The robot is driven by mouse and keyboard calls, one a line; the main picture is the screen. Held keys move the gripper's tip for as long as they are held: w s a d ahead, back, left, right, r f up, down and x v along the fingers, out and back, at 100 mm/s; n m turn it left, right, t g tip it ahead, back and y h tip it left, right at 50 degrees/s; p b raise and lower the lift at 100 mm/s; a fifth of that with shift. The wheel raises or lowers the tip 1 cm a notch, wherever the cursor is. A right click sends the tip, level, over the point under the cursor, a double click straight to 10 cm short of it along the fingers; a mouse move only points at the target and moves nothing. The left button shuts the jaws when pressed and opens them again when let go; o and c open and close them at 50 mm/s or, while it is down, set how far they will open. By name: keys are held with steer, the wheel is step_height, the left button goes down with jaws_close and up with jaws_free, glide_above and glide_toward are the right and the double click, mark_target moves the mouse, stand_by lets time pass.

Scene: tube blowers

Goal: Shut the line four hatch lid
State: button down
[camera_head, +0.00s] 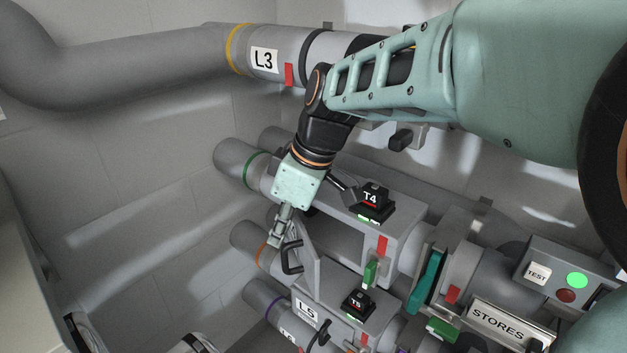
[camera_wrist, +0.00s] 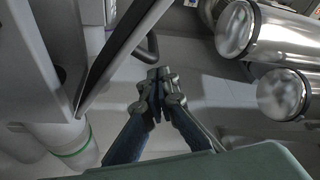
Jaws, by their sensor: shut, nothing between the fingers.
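The line four tube (camera_head: 236,160) has a green band and leads into a grey housing with a black T4 box (camera_head: 372,198). A grey plate that looks like its hatch lid (camera_head: 309,262) stands open at the near side of this housing, with a dark loop handle (camera_head: 290,258). In the wrist view the lid shows as a slanting plate (camera_wrist: 125,50) with part of the handle (camera_wrist: 150,47) beside it. My gripper (camera_head: 275,241) is shut and empty, just above and left of the handle. Its fingertips (camera_wrist: 157,76) appear apart from the handle. My wrist hides part of the opening.
The L3 tube (camera_head: 263,60) runs above. The T5 box (camera_head: 357,304) and L5 label (camera_head: 306,311) lie below. A STORES unit (camera_head: 497,319) and a TEST panel (camera_head: 537,272) stand at the right. Shiny cylinders (camera_wrist: 284,94) show in the wrist view.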

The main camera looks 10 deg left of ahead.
steer(key=shift+r, duration=0.1)
step_height(320, 180, up, 11)
steer(key=p, duration=0.2)
steer(key=s+a+f+n+h+p, duration=0.3)
steer(key=a+f+n+h, duration=0.25)
steer(key=a+h, duration=0.2)
steer(key=w+d+x, duration=0.1)
steer(key=d+x, duration=0.1)
steer(key=x, duration=0.9)
steer(key=shift+w+m+y+b, duration=0.3)
steer(key=shift+m+y+b, duration=0.05)
steer(key=shift+y+b, duration=0.1)
steer(key=shift+d, duration=0.2)
